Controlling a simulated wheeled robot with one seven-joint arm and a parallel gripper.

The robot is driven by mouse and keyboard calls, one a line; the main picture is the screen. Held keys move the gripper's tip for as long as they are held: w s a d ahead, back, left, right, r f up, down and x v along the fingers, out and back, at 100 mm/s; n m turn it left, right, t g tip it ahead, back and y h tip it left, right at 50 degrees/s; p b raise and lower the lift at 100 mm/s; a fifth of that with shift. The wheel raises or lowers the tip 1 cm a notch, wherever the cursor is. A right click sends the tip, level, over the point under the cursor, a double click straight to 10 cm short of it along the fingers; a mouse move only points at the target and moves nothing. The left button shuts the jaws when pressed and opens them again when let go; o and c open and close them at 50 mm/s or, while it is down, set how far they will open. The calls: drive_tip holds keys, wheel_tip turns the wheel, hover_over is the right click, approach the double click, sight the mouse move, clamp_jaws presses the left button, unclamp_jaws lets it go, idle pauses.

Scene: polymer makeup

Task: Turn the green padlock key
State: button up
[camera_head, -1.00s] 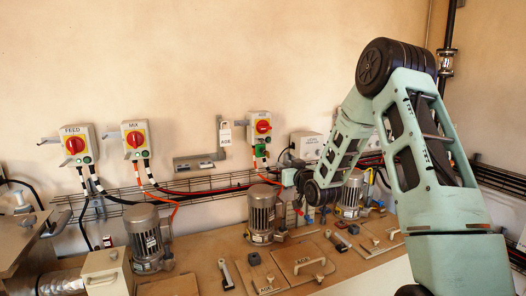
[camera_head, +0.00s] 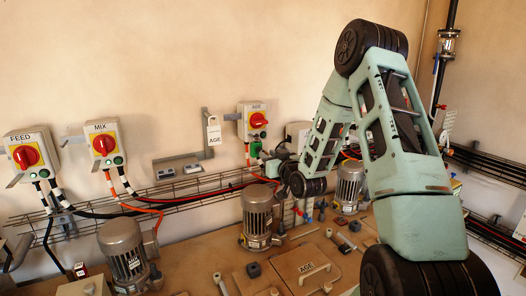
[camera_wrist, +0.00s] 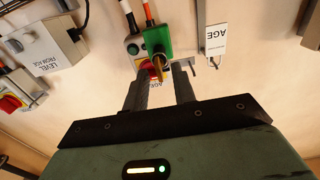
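The green padlock (camera_wrist: 157,40) hangs at the AGE switch box, and its small brass key (camera_wrist: 159,64) points toward my gripper. In the head view the green padlock (camera_head: 255,149) is a small patch below the box, partly hidden by my gripper (camera_head: 268,160). In the wrist view my gripper (camera_wrist: 160,72) has its two dark fingers apart, with a clear gap between them. The key tip shows near that gap, in front of the red knob (camera_wrist: 150,70). I cannot tell whether a finger touches the key. The gripper holds nothing that I can see.
The FEED box (camera_head: 27,154) and MIX box (camera_head: 104,145) are to the left. A wire cable tray (camera_head: 190,190) runs below. Motors (camera_head: 257,215) stand on the bench.

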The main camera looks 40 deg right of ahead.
drive_tip(key=shift+w, duration=0.1)
clamp_jaws()
